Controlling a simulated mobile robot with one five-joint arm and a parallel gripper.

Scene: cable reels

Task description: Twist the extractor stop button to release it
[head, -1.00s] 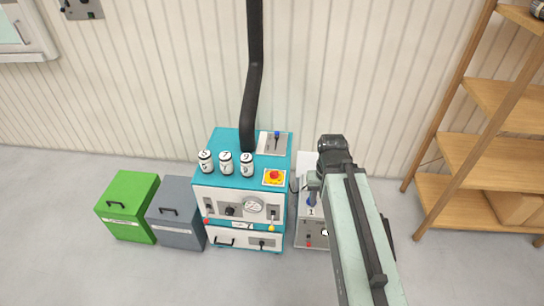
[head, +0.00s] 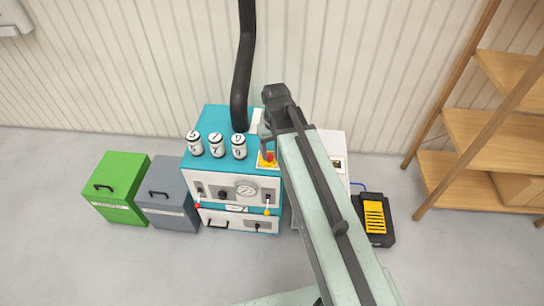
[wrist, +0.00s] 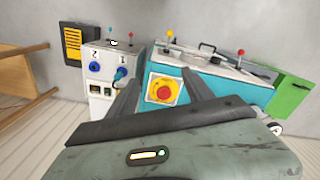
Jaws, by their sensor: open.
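The red stop button (wrist: 164,92) sits on a yellow square plate on the teal top of the extractor machine (wrist: 215,83). In the head view the button (head: 270,156) is partly hidden by my gripper. My gripper (head: 265,133) hangs above the right front part of the machine's top. In the wrist view its two dark fingers (wrist: 160,77) are spread apart, with the button and plate seen between them. The fingers are empty. I cannot tell the gap between the fingertips and the button.
Several numbered white cylinders (head: 217,144) stand left of the button. A black hose (head: 242,70) rises behind it. A white box with blue knobs (wrist: 108,70) stands beside the machine. Green (head: 117,187) and grey (head: 168,192) bins stand left; a wooden shelf (head: 480,145) stands right.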

